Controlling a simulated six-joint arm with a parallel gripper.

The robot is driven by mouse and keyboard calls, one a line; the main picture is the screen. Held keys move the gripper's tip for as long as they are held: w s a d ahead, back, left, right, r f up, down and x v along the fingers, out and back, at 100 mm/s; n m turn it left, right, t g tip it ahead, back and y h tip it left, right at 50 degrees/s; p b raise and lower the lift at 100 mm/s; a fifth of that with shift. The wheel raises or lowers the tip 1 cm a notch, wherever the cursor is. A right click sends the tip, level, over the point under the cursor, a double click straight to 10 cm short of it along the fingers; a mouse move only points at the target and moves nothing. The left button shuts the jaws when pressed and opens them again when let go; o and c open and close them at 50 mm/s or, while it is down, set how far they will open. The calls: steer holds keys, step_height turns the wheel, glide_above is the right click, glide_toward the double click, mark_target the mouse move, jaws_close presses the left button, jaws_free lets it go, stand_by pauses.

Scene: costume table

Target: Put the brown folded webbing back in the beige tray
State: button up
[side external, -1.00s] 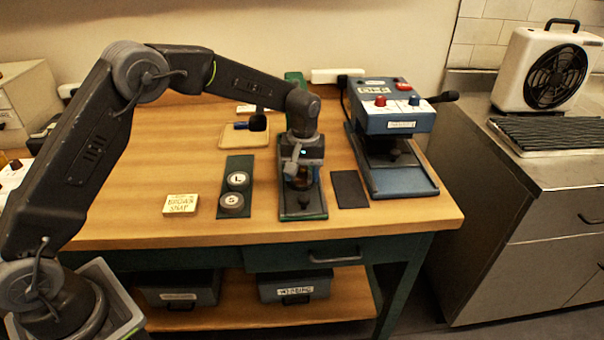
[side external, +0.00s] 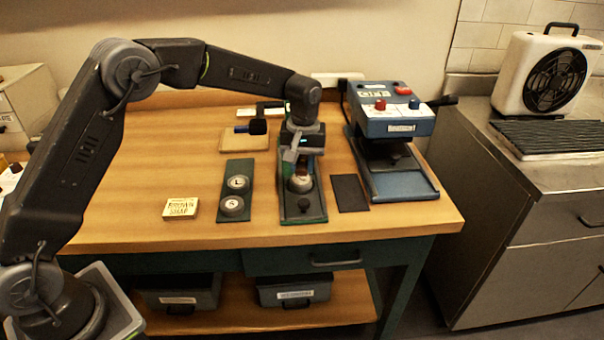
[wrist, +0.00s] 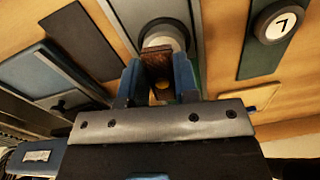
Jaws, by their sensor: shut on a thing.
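My gripper (side external: 297,158) is above the dark green fixture (side external: 303,213) in the middle of the table. In the wrist view my gripper (wrist: 157,78) is shut on the brown folded webbing (wrist: 157,61), which sits between the two blue fingers. A pale round disc (side external: 301,185) on the fixture lies below the webbing and shows behind it in the wrist view (wrist: 163,37). The beige tray (side external: 231,147) lies at the back, left of my gripper, with a blue and black tool in it.
A green plate (side external: 237,165) with discs marked L and S lies left of the fixture. A small cream labelled block (side external: 181,208) is farther left. A dark flat pad (side external: 350,193) and a blue press machine (side external: 393,117) stand to the right. Bare wood surrounds the tray's left side.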

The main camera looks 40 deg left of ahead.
step_height(320, 180, up, 18)
steer(key=f, duration=0.1)
steer(key=s+a+n+h, duration=0.1)
steer(key=a+n, duration=0.9)
steer(key=a, duration=0.8)
steer(key=s+a+n, duration=0.1)
steer(key=a+n, duration=0.9)
steer(key=a, duration=0.8)
glide_above(247, 143)
steer(key=shift+t, duration=0.4)
step_height(247, 143, down, 20)
steer(key=shift+s+f, duration=0.1)
steer(key=shift+f, duration=2.05)
steer(key=shift+f, duration=0.2)
steer(key=o, duration=1)
